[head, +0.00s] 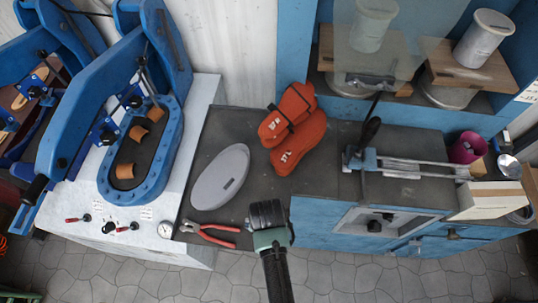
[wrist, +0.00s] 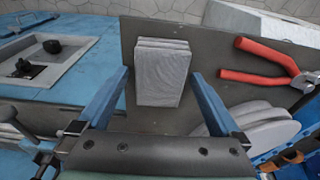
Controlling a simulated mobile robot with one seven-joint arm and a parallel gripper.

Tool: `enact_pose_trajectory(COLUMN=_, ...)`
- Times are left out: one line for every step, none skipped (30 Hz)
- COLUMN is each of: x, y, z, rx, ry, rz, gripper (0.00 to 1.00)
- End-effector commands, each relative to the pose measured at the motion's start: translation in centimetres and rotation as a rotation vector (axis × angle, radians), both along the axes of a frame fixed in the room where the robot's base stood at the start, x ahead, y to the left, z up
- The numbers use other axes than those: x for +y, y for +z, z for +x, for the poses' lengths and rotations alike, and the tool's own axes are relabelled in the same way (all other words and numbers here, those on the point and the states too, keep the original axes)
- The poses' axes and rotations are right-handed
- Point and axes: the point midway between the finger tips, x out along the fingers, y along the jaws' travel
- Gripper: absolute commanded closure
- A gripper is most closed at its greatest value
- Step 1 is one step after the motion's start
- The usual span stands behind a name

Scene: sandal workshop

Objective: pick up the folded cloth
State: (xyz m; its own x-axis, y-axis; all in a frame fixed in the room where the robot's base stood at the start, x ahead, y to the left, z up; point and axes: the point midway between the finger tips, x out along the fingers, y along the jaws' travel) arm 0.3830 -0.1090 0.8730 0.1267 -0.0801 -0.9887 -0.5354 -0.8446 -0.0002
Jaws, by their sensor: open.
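The folded cloth (wrist: 162,78) is a pale grey, layered block lying flat on the dark grey worktop in the wrist view. My gripper (wrist: 160,72) is open, with one blue finger on each side of the cloth in the picture. I cannot tell how high the fingers are above it, and no grip on it shows. In the head view my gripper (head: 268,214) is over the front of the worktop, and the cloth is hidden there.
Red-handled pliers (head: 210,233) and a grey oval piece (head: 220,177) lie left of my gripper in the head view. Strapped orange-red pieces (head: 292,130) lie behind it. A blue press (head: 140,150) stands left, and a blue cabinet (head: 330,225) with a metal tool (head: 410,167) right.

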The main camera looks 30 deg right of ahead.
Motion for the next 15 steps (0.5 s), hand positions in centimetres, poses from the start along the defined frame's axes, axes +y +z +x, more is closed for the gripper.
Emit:
enact_pose_trajectory(x=0.00, y=-0.07, z=0.01, rx=0.000, ry=0.000, rz=0.000, gripper=0.00)
enact_pose_trajectory(x=0.00, y=-0.11, z=0.02, rx=0.000, ry=0.000, rz=0.000, gripper=0.00)
enact_pose_trajectory(x=-0.01, y=-0.18, z=0.01, rx=0.000, ry=0.000, rz=0.000, gripper=0.00)
enact_pose_trajectory(x=-0.02, y=-0.22, z=0.01, rx=0.000, ry=0.000, rz=0.000, gripper=0.00)
enact_pose_trajectory(x=-0.01, y=-0.25, z=0.00, rx=0.000, ry=0.000, rz=0.000, gripper=0.00)
enact_pose_trajectory(x=-0.02, y=-0.29, z=0.01, rx=0.000, ry=-0.001, rz=0.000, gripper=0.00)
enact_pose_trajectory(x=-0.02, y=-0.31, z=0.00, rx=0.000, ry=-0.001, rz=0.000, gripper=0.00)
enact_pose_trajectory(x=-0.02, y=-0.32, z=0.00, rx=0.000, ry=-0.001, rz=0.000, gripper=0.00)
enact_pose_trajectory(x=-0.02, y=-0.32, z=0.00, rx=0.000, ry=-0.001, rz=0.000, gripper=0.00)
enact_pose_trajectory(x=-0.02, y=-0.32, z=0.00, rx=0.000, ry=-0.001, rz=0.000, gripper=0.00)
enact_pose_trajectory(x=-0.02, y=-0.32, z=0.00, rx=0.000, ry=-0.001, rz=0.000, gripper=0.00)
enact_pose_trajectory(x=-0.02, y=-0.31, z=0.00, rx=0.000, ry=-0.001, rz=0.000, gripper=0.00)
enact_pose_trajectory(x=-0.02, y=-0.31, z=0.00, rx=0.000, ry=-0.001, rz=0.000, gripper=0.00)
enact_pose_trajectory(x=-0.01, y=-0.31, z=0.00, rx=0.000, ry=-0.001, rz=0.000, gripper=0.00)
enact_pose_trajectory(x=-0.01, y=-0.31, z=0.00, rx=0.000, ry=-0.001, rz=0.000, gripper=0.07)
